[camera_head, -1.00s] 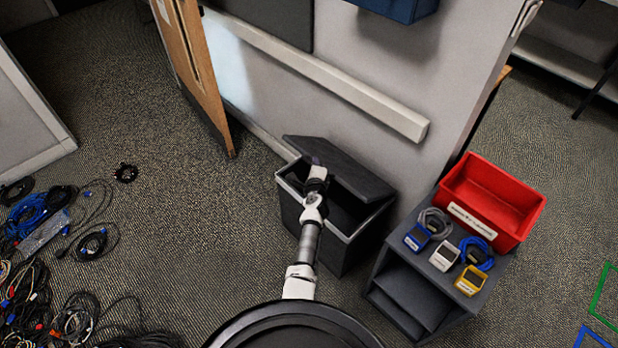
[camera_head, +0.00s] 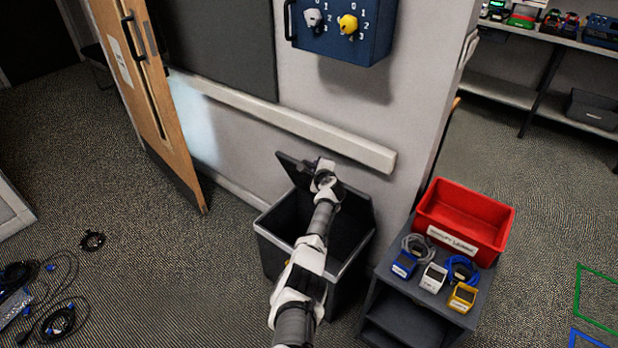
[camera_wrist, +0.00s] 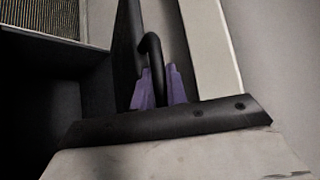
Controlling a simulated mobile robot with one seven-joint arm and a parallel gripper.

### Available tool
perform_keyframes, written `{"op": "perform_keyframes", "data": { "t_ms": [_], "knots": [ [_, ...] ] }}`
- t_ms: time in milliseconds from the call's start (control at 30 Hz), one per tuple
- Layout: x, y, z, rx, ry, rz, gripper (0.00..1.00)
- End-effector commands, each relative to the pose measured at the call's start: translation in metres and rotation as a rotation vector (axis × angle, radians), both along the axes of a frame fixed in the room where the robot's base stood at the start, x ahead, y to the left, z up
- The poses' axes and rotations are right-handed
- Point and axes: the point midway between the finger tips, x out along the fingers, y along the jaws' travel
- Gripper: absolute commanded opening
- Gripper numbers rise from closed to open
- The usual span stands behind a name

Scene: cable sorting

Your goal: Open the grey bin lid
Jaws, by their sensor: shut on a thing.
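The grey bin (camera_head: 268,237) stands on the carpet against the wall, and its dark inside shows. Its lid (camera_head: 358,205) is raised and leans up toward the wall at the back of the bin. My gripper (camera_head: 318,166) is at the lid's upper left part. In the wrist view, the purple fingers of my gripper (camera_wrist: 158,88) are shut on a curved black handle (camera_wrist: 151,45) beside the dark lid panel (camera_wrist: 127,50). My arm hides part of the bin and lid.
A dark stand (camera_head: 400,318) with several small devices and a red bin (camera_head: 466,215) is right of the grey bin. A white rail (camera_head: 290,122) and a blue switch box (camera_head: 345,30) are on the wall above. Cables (camera_head: 60,290) lie on the floor at left.

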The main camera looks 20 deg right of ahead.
Motion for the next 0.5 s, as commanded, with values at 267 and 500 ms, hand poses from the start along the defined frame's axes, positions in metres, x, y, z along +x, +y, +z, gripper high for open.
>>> {"op": "perform_keyframes", "data": {
  "t_ms": [267, 500],
  "knots": [
    [0.011, -0.014, 0.006, 0.049, 0.036, 0.002, 0.0],
    [0.015, -0.02, 0.008, 0.07, 0.054, 0.003, 0.0]
  ]
}}
